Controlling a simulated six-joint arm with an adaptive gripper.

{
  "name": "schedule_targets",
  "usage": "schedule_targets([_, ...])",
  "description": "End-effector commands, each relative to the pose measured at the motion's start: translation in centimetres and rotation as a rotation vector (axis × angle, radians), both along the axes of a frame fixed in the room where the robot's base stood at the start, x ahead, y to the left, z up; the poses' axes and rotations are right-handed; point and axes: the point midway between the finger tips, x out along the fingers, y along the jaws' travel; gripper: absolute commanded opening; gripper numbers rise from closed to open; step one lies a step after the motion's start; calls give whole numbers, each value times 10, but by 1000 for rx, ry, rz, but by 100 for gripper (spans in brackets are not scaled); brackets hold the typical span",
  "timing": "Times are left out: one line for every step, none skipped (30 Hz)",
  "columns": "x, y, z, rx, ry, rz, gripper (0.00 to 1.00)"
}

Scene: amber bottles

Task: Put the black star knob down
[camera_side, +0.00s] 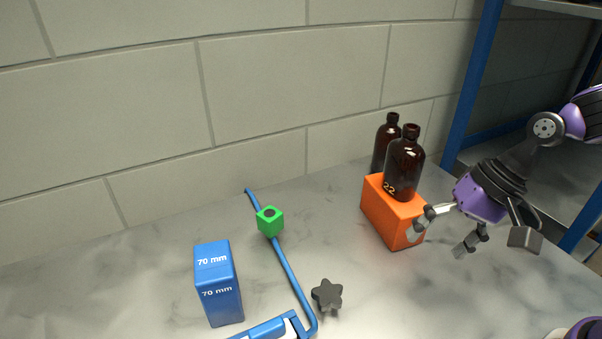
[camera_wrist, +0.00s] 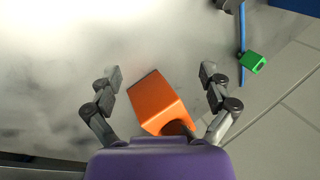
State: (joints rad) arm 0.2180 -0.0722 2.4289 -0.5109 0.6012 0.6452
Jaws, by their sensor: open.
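The black star knob (camera_side: 327,294) rests on the marble table at the lower middle of the side view, right of the blue hose. In the wrist view a dark piece (camera_wrist: 228,4) at the top edge may be the knob, but it is cut off. My gripper (camera_side: 440,240) is open and empty at the right of the side view, beside the orange block and well apart from the knob. In the wrist view its spread fingers (camera_wrist: 160,82) frame the orange block from above.
An orange block (camera_side: 388,222) stands near two amber bottles (camera_side: 404,168), one marked 22. A green cube (camera_side: 270,221) sits at the blue hose (camera_side: 287,270). A blue 70 mm block (camera_side: 219,285) stands at left. A blue shelf frame (camera_side: 470,90) is behind my arm.

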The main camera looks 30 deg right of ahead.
Motion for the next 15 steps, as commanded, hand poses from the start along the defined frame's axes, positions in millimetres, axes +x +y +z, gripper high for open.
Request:
schedule_targets([0, 8, -15, 102, 90, -88, 92])
schedule_targets([0, 14, -22, 166, 139, -147, 92])
schedule_targets([1, 22, -30, 255, 207, -227, 92])
schedule_targets([1, 28, -35, 322, 260, -288, 92])
schedule_targets([2, 33, -39, 387, 314, -350, 92])
schedule_targets([3, 40, -43, 474, 386, -433, 92])
schedule_targets([4, 44, -46, 536, 439, -492, 92])
schedule_targets([5, 48, -48, 595, 489, -549, 92])
schedule_targets([7, 52, -49, 667, 553, -620, 92])
schedule_targets([8, 55, -50, 717, 597, -669, 92])
schedule_targets([9, 57, -51, 762, 638, -712, 92])
schedule_targets([11, 59, -51, 815, 687, -763, 92])
schedule_targets([12, 60, -51, 846, 719, -794, 92])
schedule_targets([13, 60, -51, 874, 744, -822, 92])
schedule_targets([15, 61, -51, 903, 772, -848, 92])
